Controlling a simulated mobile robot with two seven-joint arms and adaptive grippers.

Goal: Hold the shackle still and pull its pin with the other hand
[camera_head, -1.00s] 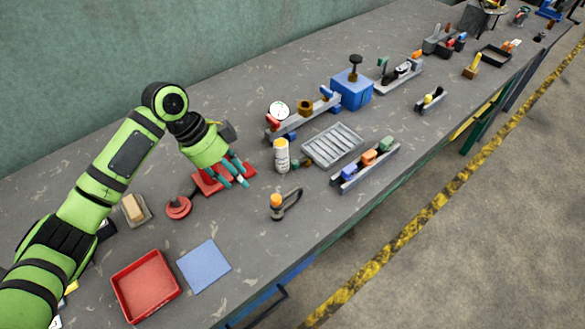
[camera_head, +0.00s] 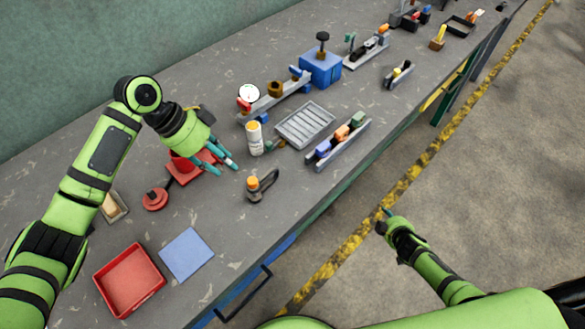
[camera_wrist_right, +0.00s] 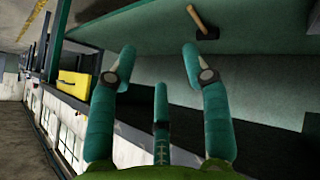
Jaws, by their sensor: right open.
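The shackle (camera_head: 264,186) is a dark grey loop lying on the grey bench near its front edge, with an orange-topped pin (camera_head: 252,184) at its left end. My left gripper (camera_head: 226,165) is above the bench, up and left of the shackle and apart from it. Its teal fingers look spread, with nothing seen between them. My right gripper (camera_head: 384,214) is out over the floor, in front of the bench and well right of the shackle. In the right wrist view its fingers (camera_wrist_right: 160,72) are wide apart and empty. The shackle is not recognisable in that view.
A white bottle with a yellow cap (camera_head: 254,139) stands behind the shackle. A grey ribbed tray (camera_head: 305,126) and a rack of coloured blocks (camera_head: 338,142) lie to its right. A red tray (camera_head: 129,281) and blue mat (camera_head: 187,254) are front left.

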